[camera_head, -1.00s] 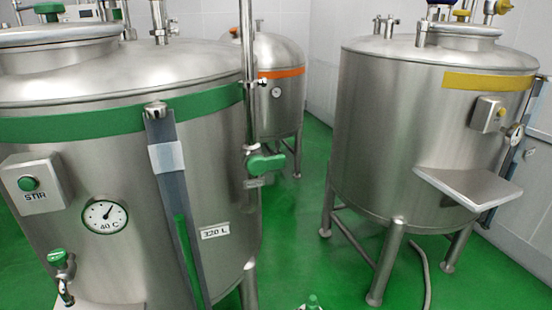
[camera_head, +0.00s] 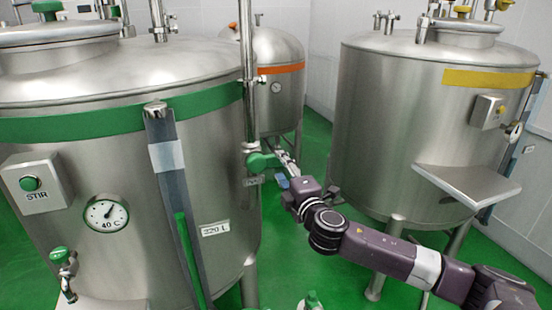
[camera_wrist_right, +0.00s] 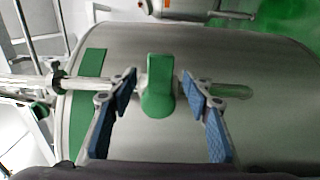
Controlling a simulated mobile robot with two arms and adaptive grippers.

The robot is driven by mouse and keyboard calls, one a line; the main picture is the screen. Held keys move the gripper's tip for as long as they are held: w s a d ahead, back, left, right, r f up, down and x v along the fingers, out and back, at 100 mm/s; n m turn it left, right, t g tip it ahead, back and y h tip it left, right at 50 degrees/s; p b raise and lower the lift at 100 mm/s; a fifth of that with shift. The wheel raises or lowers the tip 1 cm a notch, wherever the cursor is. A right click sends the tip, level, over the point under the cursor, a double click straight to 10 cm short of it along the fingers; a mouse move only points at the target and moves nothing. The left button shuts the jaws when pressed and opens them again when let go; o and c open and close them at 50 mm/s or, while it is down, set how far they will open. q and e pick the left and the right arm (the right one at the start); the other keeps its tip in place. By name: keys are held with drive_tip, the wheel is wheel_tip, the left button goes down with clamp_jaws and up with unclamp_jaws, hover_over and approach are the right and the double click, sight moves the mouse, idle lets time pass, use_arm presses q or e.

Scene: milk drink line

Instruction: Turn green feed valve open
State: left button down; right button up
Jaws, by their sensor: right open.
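The green feed valve handle (camera_head: 262,161) sits on a vertical pipe at the right side of the green-banded tank (camera_head: 225,200). In the right wrist view the green handle (camera_wrist_right: 158,88) lies between my open fingers, with a visible gap on each side. My right gripper (camera_wrist_right: 163,85) has blue pads and holds nothing. In the head view my right gripper (camera_head: 285,170) reaches in from the right, with its fingers close to the valve; the exact contact is hidden there. My left gripper does not show.
A yellow-banded tank (camera_head: 400,130) with a small shelf (camera_head: 468,187) stands at right, behind my right arm. An orange-banded tank (camera_head: 278,100) stands farther back. The green tank carries a stir button box (camera_head: 38,183), a gauge (camera_head: 105,213) and a tap (camera_head: 63,265).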

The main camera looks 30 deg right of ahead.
sight(277, 162)
drive_tip(key=shift+p+x, duration=0.7)
drive_tip(key=shift+x, duration=1.85)
drive_tip(key=shift+c, duration=0.5)
clamp_jaws()
